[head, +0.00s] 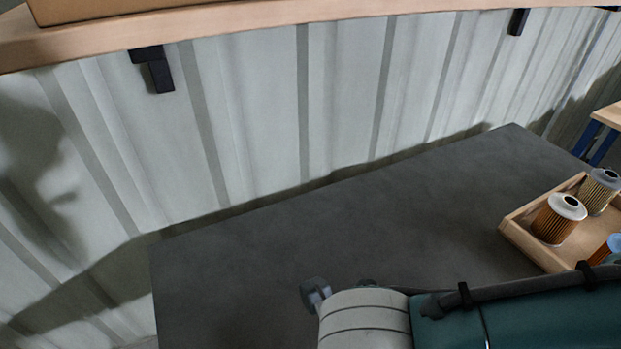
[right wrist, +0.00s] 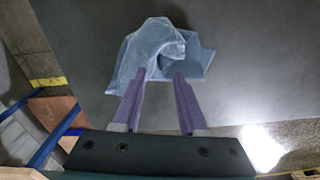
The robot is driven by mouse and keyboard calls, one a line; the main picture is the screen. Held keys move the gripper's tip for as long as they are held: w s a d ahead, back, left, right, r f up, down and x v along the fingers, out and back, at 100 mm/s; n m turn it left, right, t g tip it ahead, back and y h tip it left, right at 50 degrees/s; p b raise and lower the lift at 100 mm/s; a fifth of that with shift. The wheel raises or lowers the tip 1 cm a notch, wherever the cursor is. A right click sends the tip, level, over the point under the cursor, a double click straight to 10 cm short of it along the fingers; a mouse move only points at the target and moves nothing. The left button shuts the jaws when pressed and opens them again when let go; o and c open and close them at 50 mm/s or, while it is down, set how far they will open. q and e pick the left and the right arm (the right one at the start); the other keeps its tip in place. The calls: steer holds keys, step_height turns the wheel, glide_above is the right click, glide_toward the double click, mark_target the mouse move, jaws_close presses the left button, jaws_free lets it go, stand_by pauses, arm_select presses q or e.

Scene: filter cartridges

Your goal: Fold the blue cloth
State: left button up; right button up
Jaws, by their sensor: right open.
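The blue cloth (right wrist: 150,45) shows in the right wrist view as a pale, crumpled, translucent-looking heap on a dark grey surface. Part of it rises in a fold and a flatter corner lies to the right. My right gripper (right wrist: 159,75) is open, its two purple fingers apart and their tips at the near edge of the cloth. I cannot tell whether the tips touch it. In the head view my right arm crosses the lower right, and I cannot make out the cloth or the fingers there. My left gripper is not in view.
A dark grey table (head: 330,230) is largely bare in the head view. A wooden tray (head: 520,240) at its right holds filter cartridges, including a brown one (head: 557,220) and a pale one (head: 600,190). A corrugated wall (head: 260,110) and a wooden shelf (head: 250,18) stand behind.

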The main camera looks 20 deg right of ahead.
steer(key=o, duration=0.9)
step_height(320, 180, up, 9)
steer(key=p, duration=0.9)
steer(key=shift+a, duration=0.1)
